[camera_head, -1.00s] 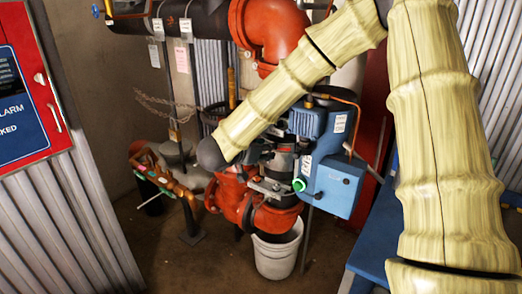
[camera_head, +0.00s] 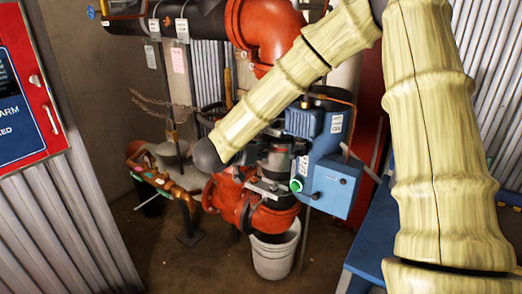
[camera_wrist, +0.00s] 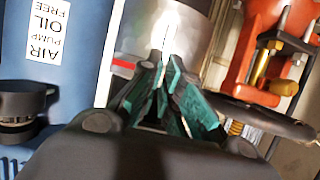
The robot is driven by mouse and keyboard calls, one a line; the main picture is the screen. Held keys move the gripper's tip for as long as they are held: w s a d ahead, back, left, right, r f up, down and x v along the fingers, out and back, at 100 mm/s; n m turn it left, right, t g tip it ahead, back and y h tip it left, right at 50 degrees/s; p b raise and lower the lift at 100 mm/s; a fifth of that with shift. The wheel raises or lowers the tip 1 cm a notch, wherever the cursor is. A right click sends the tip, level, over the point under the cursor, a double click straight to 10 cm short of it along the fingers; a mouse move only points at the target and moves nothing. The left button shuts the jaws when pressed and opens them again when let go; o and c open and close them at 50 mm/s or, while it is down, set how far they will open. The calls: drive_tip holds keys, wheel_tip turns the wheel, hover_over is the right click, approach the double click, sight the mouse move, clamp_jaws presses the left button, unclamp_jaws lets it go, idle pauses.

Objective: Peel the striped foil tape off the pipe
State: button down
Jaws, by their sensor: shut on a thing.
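The pipe with silvery foil tape (camera_wrist: 165,30) fills the top middle of the wrist view, bright with glare. A red stripe (camera_wrist: 124,66) shows beside the fingers on the left. My gripper (camera_wrist: 163,62) has teal-padded fingers that come together at the tape's lower edge, shut on it. The held bit is mostly hidden between the fingertips. In the head view the short grey pipe piece (camera_head: 278,160) stands between the blue unit and my arm. My gripper is hard to make out there.
A blue pump unit (camera_head: 328,170) stands close to the right of the pipe. Red valve fittings (camera_head: 265,220) sit below, over a white bucket (camera_head: 275,262). In the wrist view a dark handwheel (camera_wrist: 265,118) and orange fitting (camera_wrist: 270,40) are at right.

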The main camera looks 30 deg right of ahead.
drive_tip(key=shift+s+a, duration=0.2)
drive_tip(key=shift+a, duration=0.25)
drive_tip(key=s+a+p, duration=0.2)
drive_tip(key=s+a, duration=0.1)
drive_tip(key=a, duration=0.4)
drive_tip(key=shift+a+p, duration=0.15)
drive_tip(key=shift+p, duration=0.15)
idle(0.4)
idle(0.5)
